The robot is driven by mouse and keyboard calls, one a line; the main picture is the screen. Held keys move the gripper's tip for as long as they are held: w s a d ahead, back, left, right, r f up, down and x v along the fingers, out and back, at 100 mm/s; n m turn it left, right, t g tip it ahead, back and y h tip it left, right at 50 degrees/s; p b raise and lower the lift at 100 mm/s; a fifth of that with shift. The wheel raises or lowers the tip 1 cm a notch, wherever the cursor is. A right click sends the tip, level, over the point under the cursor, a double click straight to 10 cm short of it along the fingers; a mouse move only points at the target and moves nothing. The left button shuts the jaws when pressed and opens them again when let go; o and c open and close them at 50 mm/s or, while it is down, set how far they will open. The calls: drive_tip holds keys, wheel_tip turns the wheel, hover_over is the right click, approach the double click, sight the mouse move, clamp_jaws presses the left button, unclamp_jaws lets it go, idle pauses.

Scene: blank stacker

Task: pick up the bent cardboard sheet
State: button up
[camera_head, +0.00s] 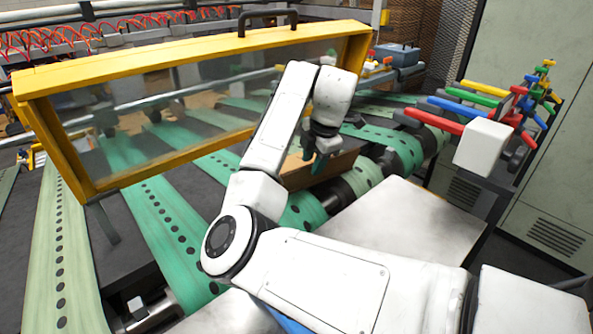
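The brown cardboard sheet (338,167) lies on the green belts at the middle of the view, near the rollers. It shows a lighter upper face and a darker front side; its left part is hidden behind my arm. My gripper (315,159) points down right at the sheet and overlaps it in the picture. Its dark teal fingertips are small here, and I cannot tell whether they touch the sheet or how far apart they are.
A yellow-framed clear guard (190,50) stands raised behind and left of my arm. Green perforated belts (160,215) run beneath. A flat pale table (395,222) is clear at the right. Red, blue, green and yellow handles (435,121) stick out beside a white block (483,147).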

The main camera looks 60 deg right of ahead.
sight(309, 182)
drive_tip(key=shift+s+p+x, duration=0.15)
drive_tip(key=shift+p+x, duration=0.3)
drive_tip(key=shift+x, duration=0.9)
drive_tip(key=shift+s+p+x, duration=0.2)
drive_tip(key=shift+p+x, duration=0.25)
drive_tip(key=shift+x, duration=0.9)
drive_tip(key=shift+f, duration=0.15)
clamp_jaws()
